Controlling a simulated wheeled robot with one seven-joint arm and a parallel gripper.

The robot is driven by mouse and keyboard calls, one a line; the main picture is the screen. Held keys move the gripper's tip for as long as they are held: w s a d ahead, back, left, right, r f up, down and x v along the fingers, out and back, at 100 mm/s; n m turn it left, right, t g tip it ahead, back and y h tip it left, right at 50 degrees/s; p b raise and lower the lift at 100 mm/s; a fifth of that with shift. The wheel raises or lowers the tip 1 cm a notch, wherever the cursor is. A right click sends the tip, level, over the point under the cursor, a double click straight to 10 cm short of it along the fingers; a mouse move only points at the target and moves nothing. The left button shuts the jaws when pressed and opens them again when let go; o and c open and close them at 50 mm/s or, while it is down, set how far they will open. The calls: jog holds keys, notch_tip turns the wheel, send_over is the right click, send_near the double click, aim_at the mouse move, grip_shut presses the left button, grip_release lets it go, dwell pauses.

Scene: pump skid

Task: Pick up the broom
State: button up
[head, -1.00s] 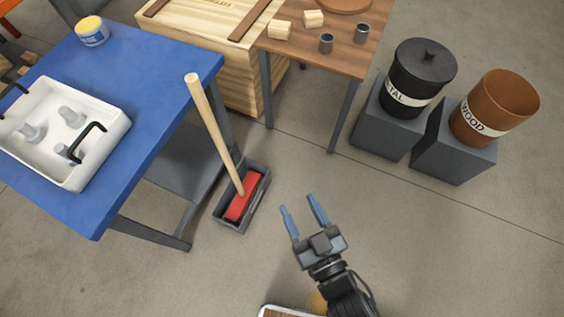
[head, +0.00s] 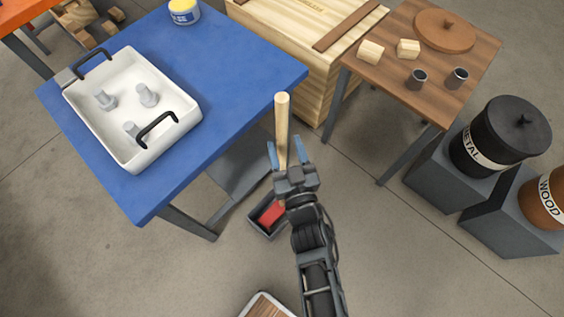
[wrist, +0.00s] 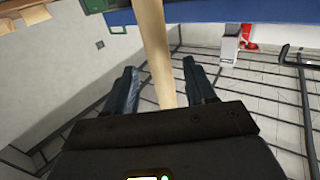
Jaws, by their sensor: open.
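The broom has a pale wooden handle (head: 282,118) and a red head (head: 272,214). It stands upright with its head in a dark grey tray (head: 256,225) on the floor beside the blue table. My gripper (head: 287,148) is open, with its two blue fingers to either side of the handle in the head view. In the wrist view the handle (wrist: 155,50) rises between the two fingers (wrist: 160,85), with a gap showing at the right finger. My arm hides the lower handle and part of the broom head.
The blue table (head: 240,75) stands left of the broom, holding a white tray (head: 150,155) with grey fittings and a yellow-topped tin (head: 184,12). A wooden crate (head: 310,60) and a brown table (head: 465,75) are behind. A black METAL bin (head: 500,140) and brown WOOD bin (head: 545,200) stand right.

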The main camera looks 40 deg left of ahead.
aim_at(283, 142)
jog(key=shift+x, duration=1.75)
jog(key=shift+c, duration=0.5)
jog(key=c, duration=0.9)
